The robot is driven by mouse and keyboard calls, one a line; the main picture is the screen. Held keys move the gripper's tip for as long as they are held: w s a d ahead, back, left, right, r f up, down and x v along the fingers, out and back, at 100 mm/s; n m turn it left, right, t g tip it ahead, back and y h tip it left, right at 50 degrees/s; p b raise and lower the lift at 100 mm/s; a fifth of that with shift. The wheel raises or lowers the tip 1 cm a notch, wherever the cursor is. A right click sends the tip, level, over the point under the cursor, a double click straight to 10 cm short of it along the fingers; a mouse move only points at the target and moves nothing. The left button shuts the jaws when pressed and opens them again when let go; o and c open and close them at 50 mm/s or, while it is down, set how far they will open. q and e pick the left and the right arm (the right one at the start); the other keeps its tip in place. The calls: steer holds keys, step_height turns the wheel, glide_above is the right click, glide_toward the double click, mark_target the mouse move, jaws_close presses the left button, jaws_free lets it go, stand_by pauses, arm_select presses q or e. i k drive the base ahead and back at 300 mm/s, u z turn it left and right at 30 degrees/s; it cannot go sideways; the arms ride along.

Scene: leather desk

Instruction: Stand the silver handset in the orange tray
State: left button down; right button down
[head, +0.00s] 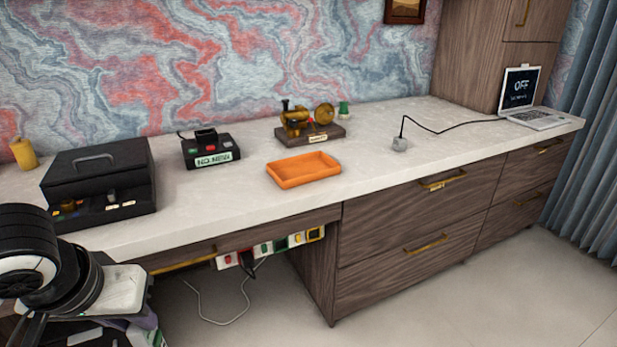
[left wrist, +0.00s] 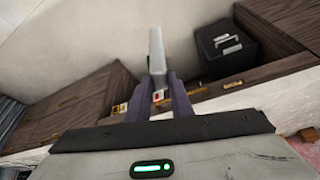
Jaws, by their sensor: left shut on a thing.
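The orange tray (head: 303,169) lies on the pale desk top, near its front edge, and looks empty. In the left wrist view my left gripper (left wrist: 160,80) has its purple fingers shut on a long light grey thing, the silver handset (left wrist: 157,48), which sticks out past the fingertips. The handset's lower part is hidden between the fingers. In the head view my left arm is at the lower left, in front of the desk, well away from the tray; the handset cannot be made out there. My right gripper is not in view.
A black case (head: 100,180), a black device with a green label (head: 207,149) and a brass instrument (head: 308,120) stand left of and behind the tray. Desk around the tray is clear.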

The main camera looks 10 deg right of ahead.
mark_target(303, 172)
steer(key=z, duration=1.5)
steer(key=i, duration=1.2)
steer(key=u, duration=1.3)
